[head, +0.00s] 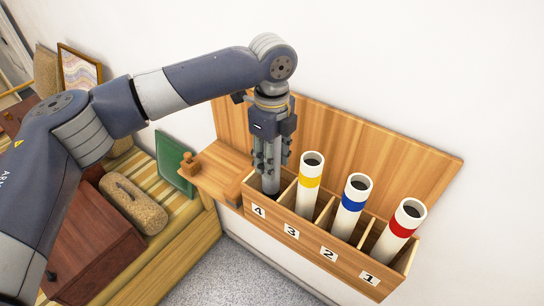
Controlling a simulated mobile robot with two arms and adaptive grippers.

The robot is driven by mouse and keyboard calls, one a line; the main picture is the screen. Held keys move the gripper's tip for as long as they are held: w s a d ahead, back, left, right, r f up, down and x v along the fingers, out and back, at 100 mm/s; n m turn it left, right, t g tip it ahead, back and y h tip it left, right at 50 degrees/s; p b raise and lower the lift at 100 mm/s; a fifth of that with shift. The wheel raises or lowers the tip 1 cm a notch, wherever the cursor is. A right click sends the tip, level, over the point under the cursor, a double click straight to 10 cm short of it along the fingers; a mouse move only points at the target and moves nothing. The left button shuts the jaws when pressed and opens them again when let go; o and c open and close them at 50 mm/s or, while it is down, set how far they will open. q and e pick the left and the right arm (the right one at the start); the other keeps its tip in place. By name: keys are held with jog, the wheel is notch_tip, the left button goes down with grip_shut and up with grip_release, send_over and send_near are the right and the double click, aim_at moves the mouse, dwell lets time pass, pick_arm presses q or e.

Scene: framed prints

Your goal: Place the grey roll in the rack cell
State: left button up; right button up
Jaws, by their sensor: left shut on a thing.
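The wooden rack (310,244) stands against the wall, with cells labelled 4, 3, 2, 1 from left to right. My left gripper (269,166) points down over cell 4 and is shut on the grey roll (270,184). The roll is close to upright; its lower end is hidden behind the front board of cell 4, so I cannot tell whether it touches the bottom. The gripper covers its upper part. My right gripper is not in view.
White rolls with a yellow band (309,181), a blue band (353,201) and a red band (401,226) lean in cells 3, 2 and 1. A wooden ledge (218,173) adjoins the rack's left. A green panel (174,160) and a tan cork-like block (134,203) are further left.

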pick_arm(q)
jog(key=o, duration=1.1)
notch_tip(320, 180, up, 12)
jog(key=shift+r+b, duration=0.1)
jog(key=shift+b, duration=1.05)
